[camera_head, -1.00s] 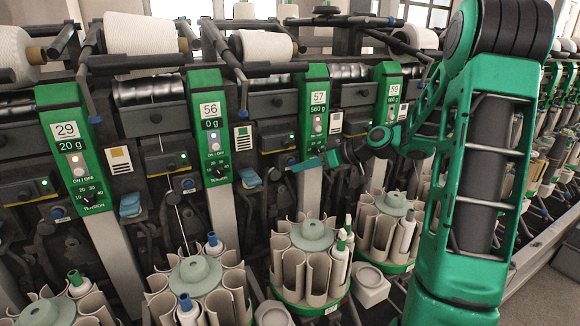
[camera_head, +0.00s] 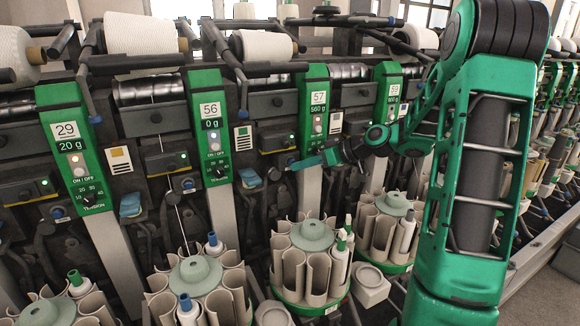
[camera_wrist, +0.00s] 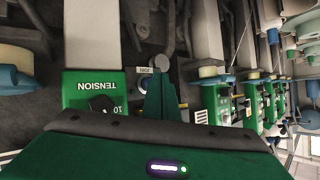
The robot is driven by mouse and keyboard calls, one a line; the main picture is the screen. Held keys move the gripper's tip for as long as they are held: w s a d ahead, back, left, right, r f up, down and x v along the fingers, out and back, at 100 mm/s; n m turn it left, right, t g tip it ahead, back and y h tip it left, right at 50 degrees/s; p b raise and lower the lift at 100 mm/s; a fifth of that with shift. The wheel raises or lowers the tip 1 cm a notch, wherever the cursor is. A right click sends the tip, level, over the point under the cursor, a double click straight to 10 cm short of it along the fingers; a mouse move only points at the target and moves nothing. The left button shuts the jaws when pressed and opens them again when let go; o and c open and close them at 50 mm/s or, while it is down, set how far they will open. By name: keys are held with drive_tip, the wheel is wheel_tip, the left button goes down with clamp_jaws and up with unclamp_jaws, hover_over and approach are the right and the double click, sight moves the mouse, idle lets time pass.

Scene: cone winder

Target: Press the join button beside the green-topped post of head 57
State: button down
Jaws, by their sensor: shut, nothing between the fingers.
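In the wrist view my shut fingers (camera_wrist: 158,78) reach toward the machine beside the green panel marked TENSION (camera_wrist: 97,86), which appears upside down. A small JOIN label (camera_wrist: 146,70) shows just left of the fingertips. The round join button (camera_wrist: 142,84) is partly hidden behind the fingers. I cannot tell whether they touch it.
A round bobbin magazine (camera_head: 308,238) with a green base stands below my gripper. White yarn packages (camera_head: 265,46) sit above.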

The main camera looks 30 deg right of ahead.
drive_tip(key=shift+w, duration=0.4)
idle(0.4)
idle(0.4)
drive_tip(key=shift+s, duration=0.85)
drive_tip(key=shift+s, duration=0.15)
drive_tip(key=shift+s, duration=2.35)
